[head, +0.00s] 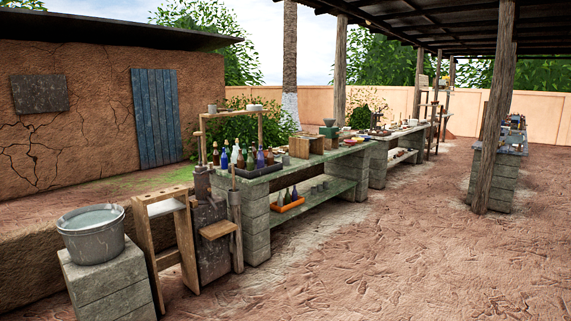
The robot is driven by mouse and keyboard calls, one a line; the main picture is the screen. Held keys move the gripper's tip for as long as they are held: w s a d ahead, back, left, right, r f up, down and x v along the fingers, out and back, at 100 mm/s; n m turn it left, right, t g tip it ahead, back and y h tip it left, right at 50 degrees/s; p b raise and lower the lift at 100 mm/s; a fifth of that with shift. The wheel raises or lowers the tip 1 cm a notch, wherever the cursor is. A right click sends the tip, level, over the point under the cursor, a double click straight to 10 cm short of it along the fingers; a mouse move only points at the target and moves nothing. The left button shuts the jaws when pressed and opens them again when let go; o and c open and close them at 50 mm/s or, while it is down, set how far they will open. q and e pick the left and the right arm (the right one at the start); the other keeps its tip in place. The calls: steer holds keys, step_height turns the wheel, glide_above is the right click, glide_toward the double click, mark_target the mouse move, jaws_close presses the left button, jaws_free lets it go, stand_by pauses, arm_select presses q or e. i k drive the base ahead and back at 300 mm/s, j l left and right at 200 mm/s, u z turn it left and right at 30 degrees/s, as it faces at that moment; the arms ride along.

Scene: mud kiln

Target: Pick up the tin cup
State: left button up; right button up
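I cannot clearly pick out the tin cup. A small cup-like object (212,108) stands on top of a wooden rack at the left end of the near workbench (262,207). Several small grey cup-like vessels (318,187) stand on the bench's lower shelf. They are too small to tell whether any is the tin cup. Neither of my grippers is in view.
A metal basin (92,234) sits on a block pedestal (108,285) at left, beside a wooden stand (166,250). Bottles (237,157) crowd the bench. A wooden post (494,110) stands at right. Open dirt ground (390,265) lies in front.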

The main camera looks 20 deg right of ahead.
mark_target(286, 159)
steer(key=i+l+z, duration=0.75)
steer(key=i, duration=0.85)
steer(key=i+j+z, duration=0.1)
steer(key=i+z, duration=0.2)
steer(key=i, duration=0.85)
